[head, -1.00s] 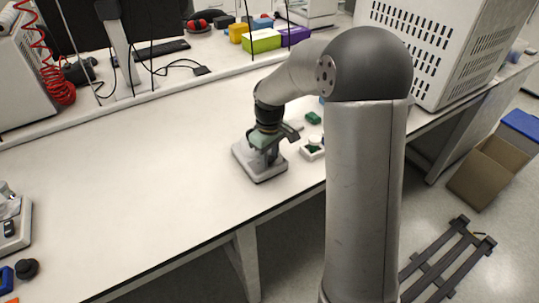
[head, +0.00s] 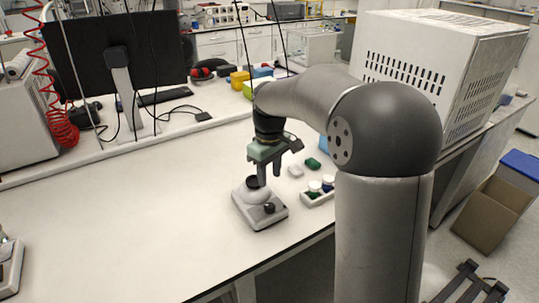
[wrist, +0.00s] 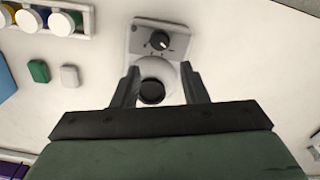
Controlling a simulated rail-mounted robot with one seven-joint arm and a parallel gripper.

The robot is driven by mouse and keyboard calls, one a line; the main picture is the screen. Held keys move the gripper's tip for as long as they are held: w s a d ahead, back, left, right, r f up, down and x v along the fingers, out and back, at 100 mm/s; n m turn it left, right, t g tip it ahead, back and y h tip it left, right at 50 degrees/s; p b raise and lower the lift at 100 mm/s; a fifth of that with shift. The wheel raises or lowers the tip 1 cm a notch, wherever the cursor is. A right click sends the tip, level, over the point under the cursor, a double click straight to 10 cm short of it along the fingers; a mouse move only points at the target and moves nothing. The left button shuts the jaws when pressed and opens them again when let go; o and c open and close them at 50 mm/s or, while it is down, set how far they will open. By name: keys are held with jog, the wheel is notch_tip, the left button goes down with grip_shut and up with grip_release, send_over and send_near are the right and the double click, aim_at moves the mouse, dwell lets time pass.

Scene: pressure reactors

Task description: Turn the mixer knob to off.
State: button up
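The mixer (head: 252,199) is a small white-grey device with a round white top and a black cup (head: 252,182), standing on the bench. Its black knob (head: 269,208) sits on the front of its base. In the wrist view the knob (wrist: 159,41) is beside a dial marking, beyond the mixer's round top. My gripper (head: 268,176) points down above the mixer, apart from the knob. In the wrist view my gripper (wrist: 159,71) is open, with its two fingers either side of the round top and nothing held between them.
A white rack of capped vials (head: 314,196) stands right of the mixer, with a green block (head: 313,163) and a pale block (head: 295,171) behind it. A monitor (head: 115,65) stands at the back left.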

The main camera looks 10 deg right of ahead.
notch_tip(320, 180, up, 6)
jog(key=shift+r, duration=0.2)
dwell(0.3)
jog(key=s+f+m, duration=0.2)
jog(key=s+f, duration=0.1)
jog(key=s, duration=0.6)
jog(key=s+f+m, duration=0.2)
jog(key=s+f, duration=0.2)
jog(key=s, duration=0.5)
jog(key=s+f+m, duration=0.2)
jog(key=s+f, duration=0.2)
jog(key=s, duration=0.5)
jog(key=shift+s+a, duration=0.15)
jog(key=shift+a, duration=0.15)
